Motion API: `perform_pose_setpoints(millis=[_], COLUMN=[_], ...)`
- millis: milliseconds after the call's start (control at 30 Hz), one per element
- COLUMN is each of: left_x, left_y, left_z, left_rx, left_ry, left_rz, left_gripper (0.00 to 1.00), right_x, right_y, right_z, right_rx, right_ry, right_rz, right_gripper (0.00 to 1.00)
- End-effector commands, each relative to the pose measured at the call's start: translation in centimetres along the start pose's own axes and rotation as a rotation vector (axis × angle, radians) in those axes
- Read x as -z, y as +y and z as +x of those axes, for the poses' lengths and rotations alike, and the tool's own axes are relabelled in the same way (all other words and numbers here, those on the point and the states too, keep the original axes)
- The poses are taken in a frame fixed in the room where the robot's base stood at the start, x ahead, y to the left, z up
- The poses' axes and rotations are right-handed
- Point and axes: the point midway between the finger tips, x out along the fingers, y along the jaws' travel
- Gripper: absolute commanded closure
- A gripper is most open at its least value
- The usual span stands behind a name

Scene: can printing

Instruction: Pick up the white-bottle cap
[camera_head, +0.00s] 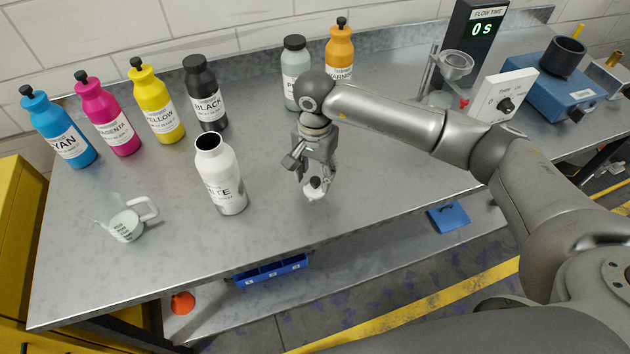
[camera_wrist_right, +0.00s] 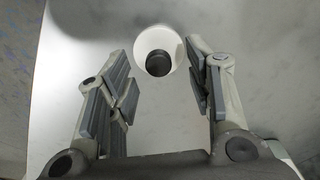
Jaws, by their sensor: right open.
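The white-bottle cap (camera_head: 316,188) is a small white disc with a dark knob, lying on the steel table. In the right wrist view the cap (camera_wrist_right: 159,51) is a white ring around a dark round centre, between the fingertips. My right gripper (camera_head: 308,174) points down over the cap; its fingers (camera_wrist_right: 160,80) are open, with gaps on both sides of the cap. The white bottle (camera_head: 221,180) stands upright and uncapped to the left of the gripper, its dark mouth showing. My left gripper is not in view.
Cyan (camera_head: 60,130), magenta (camera_head: 106,118), yellow (camera_head: 156,104) and black (camera_head: 205,96) bottles stand at the back left. A measuring cup (camera_head: 125,226) stands at front left. Grey (camera_head: 296,76) and orange (camera_head: 340,58) bottles stand behind my right arm. The table's front edge is near the cap.

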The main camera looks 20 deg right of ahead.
Motion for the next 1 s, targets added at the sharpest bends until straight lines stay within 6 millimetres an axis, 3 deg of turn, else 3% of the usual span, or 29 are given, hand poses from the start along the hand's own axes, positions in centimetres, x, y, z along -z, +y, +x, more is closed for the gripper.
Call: perform_pose_setpoints(millis=[33, 167, 467, 767, 1000], left_x=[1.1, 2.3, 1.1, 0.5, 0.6], left_y=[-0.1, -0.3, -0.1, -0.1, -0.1], left_z=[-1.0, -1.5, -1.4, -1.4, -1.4], left_rx=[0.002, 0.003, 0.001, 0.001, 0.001], left_ry=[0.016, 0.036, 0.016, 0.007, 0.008], left_rz=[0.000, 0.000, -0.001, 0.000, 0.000], left_gripper=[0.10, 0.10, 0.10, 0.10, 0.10], right_x=[-0.1, -0.1, 0.0, 0.0, 0.0], right_y=[0.2, 0.1, 0.1, 0.1, 0.1], right_z=[0.3, 2.1, 2.9, 2.9, 2.9], right_rx=[-0.003, -0.001, 0.001, 0.001, 0.001], right_ry=[-0.004, -0.003, 0.000, 0.000, 0.000], right_rz=[0.000, 0.001, 0.000, 0.000, 0.000], right_gripper=[0.53, 0.53, 0.53, 0.90, 0.91])
